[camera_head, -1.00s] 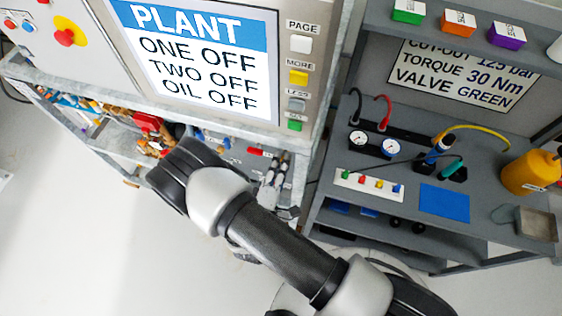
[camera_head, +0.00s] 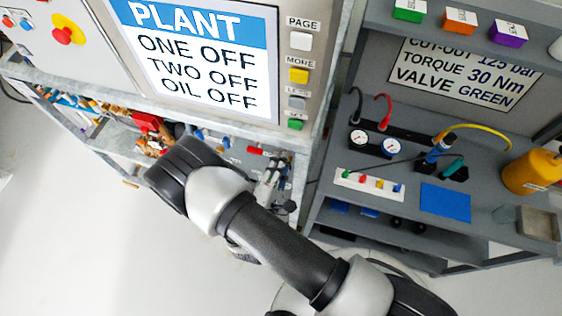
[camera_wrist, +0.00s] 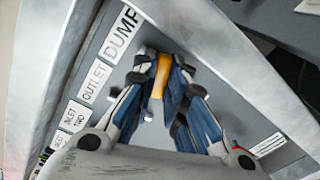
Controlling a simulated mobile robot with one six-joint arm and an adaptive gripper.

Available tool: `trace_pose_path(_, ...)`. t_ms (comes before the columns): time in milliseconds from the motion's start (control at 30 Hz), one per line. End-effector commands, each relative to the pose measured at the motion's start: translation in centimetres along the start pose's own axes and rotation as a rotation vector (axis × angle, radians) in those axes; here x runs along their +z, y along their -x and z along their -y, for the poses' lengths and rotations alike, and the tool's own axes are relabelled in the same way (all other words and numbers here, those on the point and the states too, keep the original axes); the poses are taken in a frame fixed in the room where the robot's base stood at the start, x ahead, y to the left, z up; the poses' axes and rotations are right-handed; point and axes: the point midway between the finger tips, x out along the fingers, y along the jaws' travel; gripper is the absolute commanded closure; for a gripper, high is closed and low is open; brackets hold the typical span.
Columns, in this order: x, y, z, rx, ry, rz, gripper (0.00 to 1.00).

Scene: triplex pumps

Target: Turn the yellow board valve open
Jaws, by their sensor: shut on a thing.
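The yellow board valve's handle (camera_wrist: 160,76) shows in the wrist view between my fingertips, near the labels "DUMP" (camera_wrist: 122,30) and "OUTLET" (camera_wrist: 97,80) on the grey board. My gripper (camera_wrist: 161,68) is shut on this handle, with one finger on each side of it. The valve's body is mostly hidden by the fingers. In the head view my gripper (camera_head: 273,175) is at the lower right end of the board under the "PLANT" screen, and the yellow handle cannot be made out there.
A pale metal frame edge (camera_wrist: 225,60) runs close to my gripper on the right. A red-handled valve (camera_head: 256,151) sits left of my gripper in the head view. A grey shelf unit (camera_head: 400,205) with gauges stands to the right. The floor at left is clear.

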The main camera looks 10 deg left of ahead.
Motion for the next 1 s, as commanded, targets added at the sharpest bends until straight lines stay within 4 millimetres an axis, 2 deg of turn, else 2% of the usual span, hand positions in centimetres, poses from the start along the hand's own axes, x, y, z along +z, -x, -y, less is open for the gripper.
trace_pose_path(1000, -0.03, 0.01, 0.05, -0.001, 0.938, -0.002, 1.00)
